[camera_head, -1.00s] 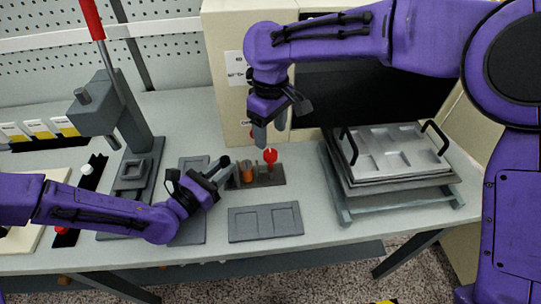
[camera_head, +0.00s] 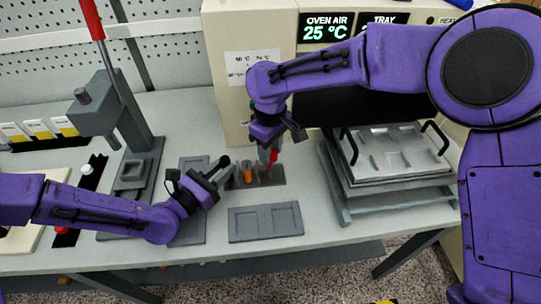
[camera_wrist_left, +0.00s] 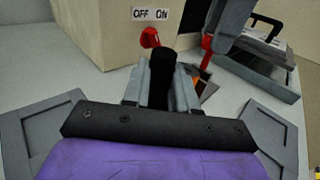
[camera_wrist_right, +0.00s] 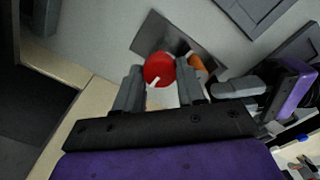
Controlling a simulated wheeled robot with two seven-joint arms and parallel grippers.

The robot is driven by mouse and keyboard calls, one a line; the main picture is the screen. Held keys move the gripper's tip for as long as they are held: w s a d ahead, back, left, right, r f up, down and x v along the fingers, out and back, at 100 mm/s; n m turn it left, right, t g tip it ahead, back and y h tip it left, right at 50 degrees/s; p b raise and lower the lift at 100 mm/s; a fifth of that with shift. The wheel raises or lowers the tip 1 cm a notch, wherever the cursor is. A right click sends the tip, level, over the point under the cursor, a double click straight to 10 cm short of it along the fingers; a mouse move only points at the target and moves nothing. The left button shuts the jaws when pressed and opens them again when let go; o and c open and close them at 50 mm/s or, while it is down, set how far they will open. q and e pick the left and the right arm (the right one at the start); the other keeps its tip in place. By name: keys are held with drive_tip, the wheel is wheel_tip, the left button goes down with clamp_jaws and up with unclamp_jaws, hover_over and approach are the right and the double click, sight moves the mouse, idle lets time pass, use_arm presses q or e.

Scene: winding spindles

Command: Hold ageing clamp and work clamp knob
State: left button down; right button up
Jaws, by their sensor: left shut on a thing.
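The ageing clamp has a grey base (camera_head: 272,181) on the table, with an orange piece (camera_head: 247,173) on it and a red knob (camera_wrist_right: 158,69) at its right end. My left gripper (camera_head: 219,170) is low at the clamp's left end, shut on a black cylindrical part (camera_wrist_left: 161,78), seemingly the clamp's handle. My right gripper (camera_head: 268,152) points down over the knob. In the right wrist view its fingers (camera_wrist_right: 160,88) are apart, with the knob between or just beyond the tips; contact is unclear. In the head view the fingers mostly hide the knob.
The oven (camera_head: 235,100) stands behind, reading 25 °C, with a red switch (camera_wrist_left: 150,38). A metal tray with handles (camera_head: 395,150) sits on a rack at right. A two-pocket grey plate (camera_head: 265,222) lies in front. A lever press (camera_head: 110,110) stands at left.

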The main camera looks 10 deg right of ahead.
drive_tip(key=shift+c, duration=1.3)
drive_tip(key=m, duration=0.5)
drive_tip(key=shift+m, duration=0.3)
drive_tip(key=m, duration=0.7)
drive_tip(key=o, duration=1.2)
